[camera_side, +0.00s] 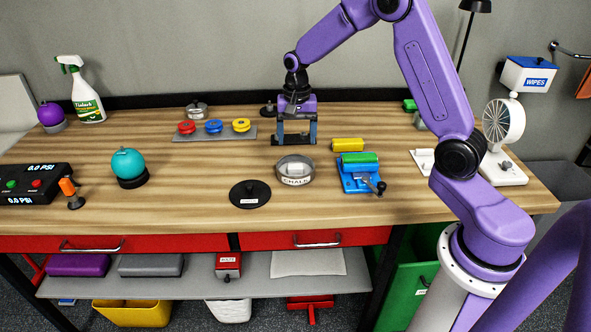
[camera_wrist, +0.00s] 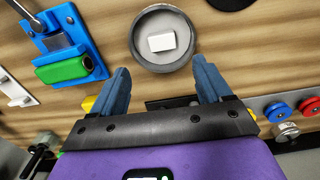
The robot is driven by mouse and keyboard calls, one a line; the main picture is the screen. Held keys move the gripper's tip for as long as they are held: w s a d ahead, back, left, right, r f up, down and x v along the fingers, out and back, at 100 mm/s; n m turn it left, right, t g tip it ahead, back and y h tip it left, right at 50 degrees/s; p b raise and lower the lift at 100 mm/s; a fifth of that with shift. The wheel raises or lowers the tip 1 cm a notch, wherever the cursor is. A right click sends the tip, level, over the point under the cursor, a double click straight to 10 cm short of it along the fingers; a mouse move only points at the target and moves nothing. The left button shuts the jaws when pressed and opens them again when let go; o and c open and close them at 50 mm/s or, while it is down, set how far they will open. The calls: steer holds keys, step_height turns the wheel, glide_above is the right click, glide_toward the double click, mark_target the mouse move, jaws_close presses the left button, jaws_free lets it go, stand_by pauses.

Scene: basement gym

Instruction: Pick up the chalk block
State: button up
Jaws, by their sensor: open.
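The white chalk block (camera_wrist: 162,42) lies inside a round grey bowl (camera_wrist: 188,58) in the wrist view. In the side view the bowl (camera_side: 283,182), labelled CHALK, stands on the wooden bench, and the top of the chalk block (camera_side: 295,169) shows inside its rim. My gripper (camera_side: 296,144) is open and empty, pointing down above the bench, behind the bowl in the side view. In the wrist view the blue fingers of my gripper (camera_wrist: 160,78) are spread apart, with the bowl beyond and between their tips.
A blue device with a green roller (camera_side: 360,172) and a yellow block (camera_side: 348,144) stand right of the bowl. A black disc (camera_side: 250,194) lies in front-left. A plate with red, blue and yellow knobs (camera_side: 214,132) is at left. Bare wood (camera_side: 200,180) lies left of the disc.

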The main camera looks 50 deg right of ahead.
mark_target(296, 166)
steer(key=shift+w+a+f, duration=0.1)
steer(key=shift+f, duration=2.3)
steer(key=shift+w+a+f, duration=0.1)
steer(key=shift+f, duration=2.3)
steer(key=shift+s, duration=0.1)
steer(key=c, duration=1.1)
